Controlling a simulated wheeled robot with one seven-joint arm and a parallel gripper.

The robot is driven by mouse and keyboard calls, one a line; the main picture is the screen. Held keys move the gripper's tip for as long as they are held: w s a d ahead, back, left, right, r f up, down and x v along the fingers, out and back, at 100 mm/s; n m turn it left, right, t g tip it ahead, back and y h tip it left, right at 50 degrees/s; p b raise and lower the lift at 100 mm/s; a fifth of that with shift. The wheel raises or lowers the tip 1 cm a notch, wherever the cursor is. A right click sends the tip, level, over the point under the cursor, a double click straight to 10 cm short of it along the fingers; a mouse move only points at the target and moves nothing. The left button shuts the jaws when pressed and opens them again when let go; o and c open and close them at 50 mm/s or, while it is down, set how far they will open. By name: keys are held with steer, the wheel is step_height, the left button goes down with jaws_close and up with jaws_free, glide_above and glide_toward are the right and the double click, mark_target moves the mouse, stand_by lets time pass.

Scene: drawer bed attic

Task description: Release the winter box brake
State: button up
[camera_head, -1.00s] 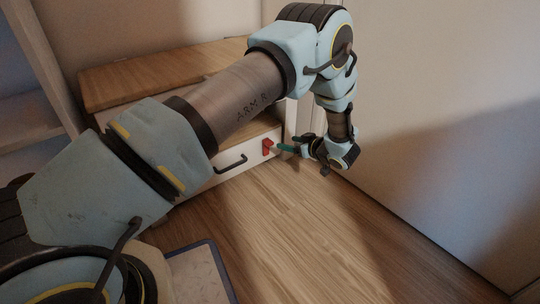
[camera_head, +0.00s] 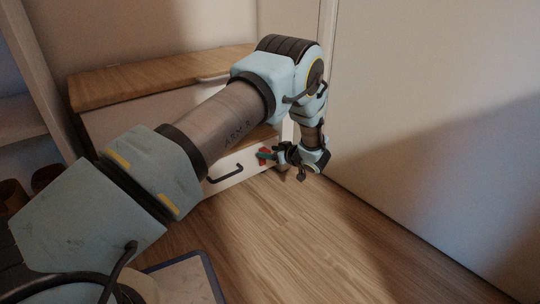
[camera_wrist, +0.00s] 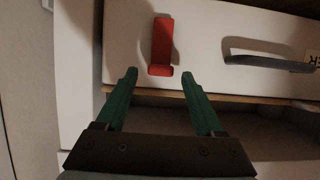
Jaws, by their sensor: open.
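The winter box is the white-fronted drawer (camera_head: 232,163) low in the wooden-topped unit. A red brake lever (camera_wrist: 162,42) stands upright on its front in the wrist view, with a short foot at its lower end. In the head view the red lever (camera_head: 262,161) is partly covered by my fingers. My gripper (camera_wrist: 158,78) is open, with its green fingertips just below and on either side of the lever's foot. It holds nothing. I cannot tell whether the fingertips touch the drawer front. My gripper also shows at the lever in the head view (camera_head: 262,155).
A pale wall (camera_head: 420,120) closes off the right side. The wooden floor (camera_head: 310,245) in front is clear. A blue-edged mat (camera_head: 185,280) lies near me.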

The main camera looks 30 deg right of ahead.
jaws_close()
stand_by(0.6)
stand_by(0.8)
